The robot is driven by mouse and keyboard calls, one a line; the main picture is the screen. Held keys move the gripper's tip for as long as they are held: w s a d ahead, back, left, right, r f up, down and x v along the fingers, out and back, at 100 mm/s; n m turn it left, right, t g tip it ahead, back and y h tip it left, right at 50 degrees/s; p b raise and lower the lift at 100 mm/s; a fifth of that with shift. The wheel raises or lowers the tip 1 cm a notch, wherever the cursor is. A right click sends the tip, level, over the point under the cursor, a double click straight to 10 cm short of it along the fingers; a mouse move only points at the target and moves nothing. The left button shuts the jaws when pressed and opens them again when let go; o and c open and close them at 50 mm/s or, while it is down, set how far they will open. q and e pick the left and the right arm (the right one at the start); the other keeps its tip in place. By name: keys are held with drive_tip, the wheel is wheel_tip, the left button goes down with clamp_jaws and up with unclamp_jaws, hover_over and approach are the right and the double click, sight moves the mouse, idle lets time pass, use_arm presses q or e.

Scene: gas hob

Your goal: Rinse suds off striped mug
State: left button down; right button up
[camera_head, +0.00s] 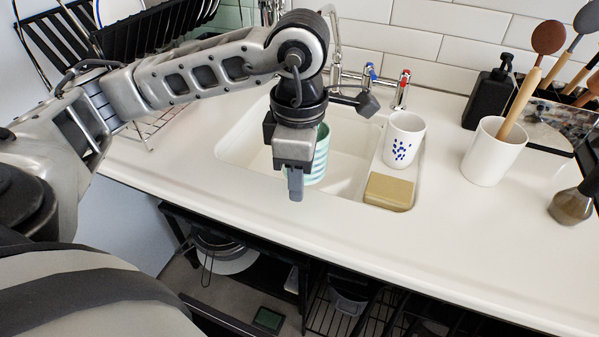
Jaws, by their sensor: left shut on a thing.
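The striped mug (320,158), pale green with lighter bands, is over the white sink basin (240,147), partly hidden behind my left gripper. My left gripper (295,184) points down and is shut on the mug. I cannot make out any suds on it from here. The tap (337,60) stands at the back of the sink, partly hidden by my arm, with a blue-marked handle (369,73) and a red-marked handle (403,88). I cannot tell whether water runs. My right gripper is not in view.
A white cup with blue spots (403,140) and a tan sponge (388,192) sit on the sink's right ledge. A white utensil holder (491,152) and a black soap bottle (487,95) stand farther right. A black dish rack (125,50) is at the back left. The front counter is clear.

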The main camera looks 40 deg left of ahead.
use_arm(q)
drive_tip(key=w+a, duration=0.2)
drive_tip(key=w, duration=0.1)
drive_tip(key=w+a+f, duration=0.1)
drive_tip(key=shift+w+b, duration=0.4)
drive_tip(key=w+a+f+b, duration=0.1)
drive_tip(key=w+a, duration=0.3)
drive_tip(key=w, duration=0.2)
drive_tip(key=shift+w+a+f, duration=0.15)
drive_tip(key=shift+w+f, duration=0.15)
drive_tip(key=shift+w, duration=0.1)
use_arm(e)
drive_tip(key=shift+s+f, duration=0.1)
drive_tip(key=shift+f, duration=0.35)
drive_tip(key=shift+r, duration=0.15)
use_arm(q)
drive_tip(key=shift+w+d, duration=0.3)
drive_tip(key=shift+d, duration=0.25)
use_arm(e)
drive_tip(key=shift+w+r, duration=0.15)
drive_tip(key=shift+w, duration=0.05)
use_arm(q)
drive_tip(key=shift+s+a, duration=0.1)
drive_tip(key=shift+a, duration=0.1)
